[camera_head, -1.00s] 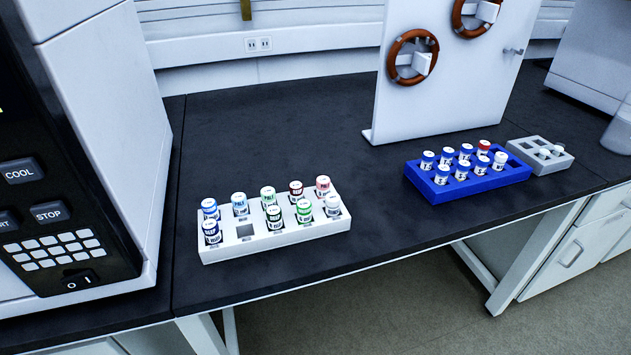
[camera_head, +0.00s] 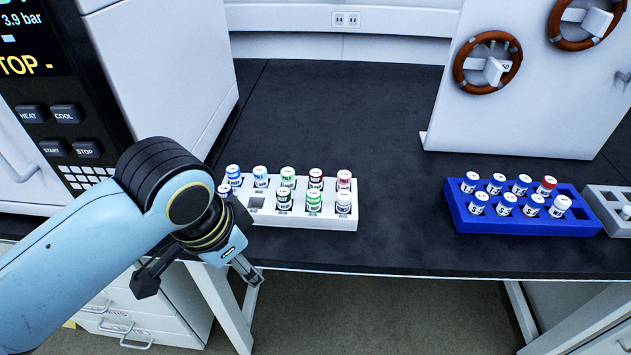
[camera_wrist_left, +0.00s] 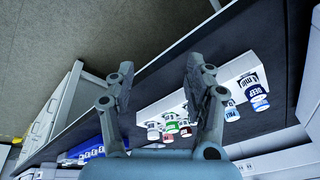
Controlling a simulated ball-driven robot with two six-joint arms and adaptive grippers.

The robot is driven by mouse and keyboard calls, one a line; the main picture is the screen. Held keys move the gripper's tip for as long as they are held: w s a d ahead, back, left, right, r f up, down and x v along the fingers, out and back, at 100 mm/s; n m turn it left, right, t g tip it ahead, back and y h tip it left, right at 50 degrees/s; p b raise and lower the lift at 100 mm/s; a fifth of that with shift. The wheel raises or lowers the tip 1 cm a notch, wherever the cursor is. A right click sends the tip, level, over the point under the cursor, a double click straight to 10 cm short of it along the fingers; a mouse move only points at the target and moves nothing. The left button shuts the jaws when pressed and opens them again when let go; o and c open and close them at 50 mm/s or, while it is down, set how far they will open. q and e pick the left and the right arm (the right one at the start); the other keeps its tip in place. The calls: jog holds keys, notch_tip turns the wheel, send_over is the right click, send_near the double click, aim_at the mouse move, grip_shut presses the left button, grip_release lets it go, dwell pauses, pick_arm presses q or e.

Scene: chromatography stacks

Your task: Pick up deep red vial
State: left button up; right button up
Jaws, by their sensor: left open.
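The deep red vial (camera_head: 315,179) stands upright in the back row of the white rack (camera_head: 320,222), between a green-capped vial (camera_head: 287,178) and a lighter red-capped vial (camera_head: 344,180). My left gripper (camera_head: 200,278) is open and empty, in front of the table edge, lower left of the rack. In the left wrist view its two fingers (camera_wrist_left: 160,68) are spread apart, with the white rack (camera_wrist_left: 222,82) beyond and to the right. Vials show there partly behind the right finger; I cannot tell the deep red one for sure. My right gripper is not in view.
A blue rack (camera_head: 500,225) with several vials stands on the right, beside a grey rack (camera_head: 600,198). A white panel (camera_head: 540,110) stands behind it. A white machine (camera_head: 170,75) is on the left. The black table (camera_head: 370,130) is clear behind the white rack.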

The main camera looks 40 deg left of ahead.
aim_at(315, 172)
pick_arm(q)
jog(key=w+r+m, duration=0.1)
jog(key=w+m, duration=0.2)
jog(key=w, duration=0.2)
jog(key=w+a+r+m+g, duration=0.1)
jog(key=w+r+m, duration=0.1)
jog(key=w, duration=0.3)
jog(key=w+a+r+m+h, duration=0.1)
jog(key=w+m, duration=0.4)
jog(key=shift+w+a+r+g, duration=0.15)
jog(key=shift+a+g, duration=0.05)
jog(key=shift+g, duration=0.2)
jog(key=w+a+r+m+g+h, duration=0.1)
jog(key=w+a+r+m, duration=0.1)
jog(key=w+r+m, duration=0.35)
jog(key=f, duration=0.3)
jog(key=w+d+f, duration=0.1)
jog(key=f, duration=0.3)
jog(key=w+f, duration=0.1)
jog(key=f, duration=0.3)
jog(key=shift+d+f+b, duration=0.15)
jog(key=shift+d+b, duration=0.1)
jog(key=shift+b, duration=0.1)
jog(key=shift+c, duration=0.2)
grip_shut()
